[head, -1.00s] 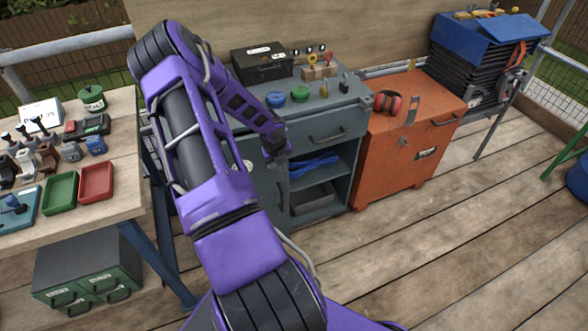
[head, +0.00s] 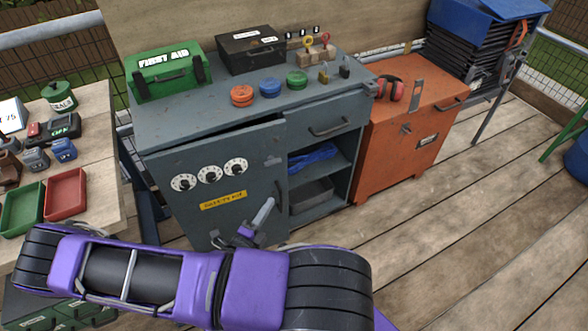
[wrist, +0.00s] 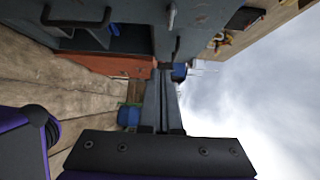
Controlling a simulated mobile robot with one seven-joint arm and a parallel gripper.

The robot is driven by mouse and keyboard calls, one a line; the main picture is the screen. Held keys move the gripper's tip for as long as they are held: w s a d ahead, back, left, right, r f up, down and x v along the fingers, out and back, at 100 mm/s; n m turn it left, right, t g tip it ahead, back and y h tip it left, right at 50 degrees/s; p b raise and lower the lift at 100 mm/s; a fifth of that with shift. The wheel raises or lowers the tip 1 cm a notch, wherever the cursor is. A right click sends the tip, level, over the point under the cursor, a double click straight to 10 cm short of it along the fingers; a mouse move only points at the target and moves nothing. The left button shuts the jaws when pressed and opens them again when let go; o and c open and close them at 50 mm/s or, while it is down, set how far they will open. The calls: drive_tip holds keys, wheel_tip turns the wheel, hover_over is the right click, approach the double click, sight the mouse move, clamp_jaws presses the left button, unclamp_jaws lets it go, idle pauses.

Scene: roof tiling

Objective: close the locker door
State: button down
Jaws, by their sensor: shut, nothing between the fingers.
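The locker door (head: 228,172) is the grey-blue front panel on the left of the workbench cabinet, with three white dials and a yellow label. A dark wedge shows along its top edge, so it looks slightly ajar. Its upright handle (head: 279,195) is near its right edge. My gripper (head: 268,206) is shut and empty, in front of the door's lower right part, close to the handle; I cannot tell whether it touches. In the wrist view, the shut fingers (wrist: 163,75) point toward the grey-blue cabinet.
Right of the door are a drawer (head: 328,125) and open shelves (head: 320,175) with blue cloth. A green first aid box (head: 167,73) and tape rolls sit on top. An orange chest (head: 400,140) stands right; a wooden table (head: 95,150) stands left.

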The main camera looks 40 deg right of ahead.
sight(273, 164)
drive_tip(key=w+d+b, duration=0.1)
drive_tip(key=w+d, duration=0.7)
drive_tip(key=d, duration=0.1)
drive_tip(key=shift+d+r+n+t, duration=0.3)
drive_tip(key=shift+d+r+t, duration=0.05)
drive_tip(key=shift+t, duration=0.05)
drive_tip(key=shift+w, duration=0.1)
drive_tip(key=w, duration=0.1)
drive_tip(key=w+d, duration=0.1)
drive_tip(key=w, duration=0.1)
drive_tip(key=shift+w+d+b, duration=0.1)
drive_tip(key=shift+d+b, duration=0.2)
drive_tip(key=shift+d, duration=0.05)
drive_tip(key=shift+w+r, duration=0.1)
